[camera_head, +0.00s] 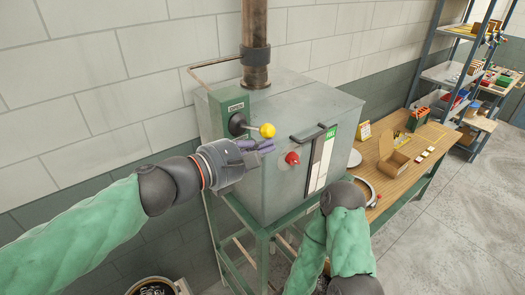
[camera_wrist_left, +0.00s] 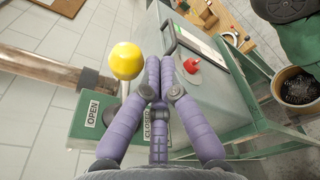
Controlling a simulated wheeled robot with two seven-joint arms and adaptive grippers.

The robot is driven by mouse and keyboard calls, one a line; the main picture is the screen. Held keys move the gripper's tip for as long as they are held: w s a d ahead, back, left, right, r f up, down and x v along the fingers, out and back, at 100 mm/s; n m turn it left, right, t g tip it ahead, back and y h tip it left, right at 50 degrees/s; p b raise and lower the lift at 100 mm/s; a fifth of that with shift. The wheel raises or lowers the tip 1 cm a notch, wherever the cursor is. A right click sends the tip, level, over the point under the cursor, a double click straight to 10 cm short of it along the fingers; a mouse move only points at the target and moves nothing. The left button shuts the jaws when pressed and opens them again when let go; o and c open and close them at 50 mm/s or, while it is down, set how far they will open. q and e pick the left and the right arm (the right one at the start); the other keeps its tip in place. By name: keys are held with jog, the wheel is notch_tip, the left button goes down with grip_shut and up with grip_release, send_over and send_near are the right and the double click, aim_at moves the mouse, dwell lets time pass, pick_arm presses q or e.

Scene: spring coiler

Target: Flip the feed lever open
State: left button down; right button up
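The feed lever has a yellow ball knob (camera_head: 267,130) and a dark round hub (camera_head: 238,124) on a green plate at the left of the grey metal box (camera_head: 315,112). In the head view, it points right from the hub. The knob (camera_wrist_left: 127,60) is large in the left wrist view. An OPEN label (camera_wrist_left: 93,113) and a partly covered CLOSED label (camera_wrist_left: 148,125) show there. My left gripper (camera_head: 268,146) has its purple fingers together, just below the knob. In the wrist view the knob is left of the fingers, not between them. My right gripper is hidden.
A red knob (camera_head: 292,158) and black handle (camera_head: 313,133) are on the box, right of my fingers. A rusty pipe (camera_head: 255,40) rises from its top. A wooden bench (camera_head: 430,140) with cardboard boxes stands right. A bucket (camera_head: 152,287) sits low left.

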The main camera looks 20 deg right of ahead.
pick_arm(q)
jog(key=shift+r, duration=0.6)
pick_arm(e)
jog(key=shift+r, duration=0.3)
pick_arm(q)
notch_tip(320, 180, down, 4)
jog(key=b, duration=0.4)
jog(key=v, duration=0.9)
jog(key=shift+a+r, duration=0.15)
jog(key=shift+a, duration=0.05)
pick_arm(e)
jog(key=f, duration=0.1)
jog(key=s+d+f, duration=0.1)
jog(key=f, duration=0.1)
jog(key=s+f, duration=0.1)
jog(key=f, duration=0.1)
jog(key=shift+d, duration=0.25)
pick_arm(q)
jog(key=shift+d, duration=0.1)
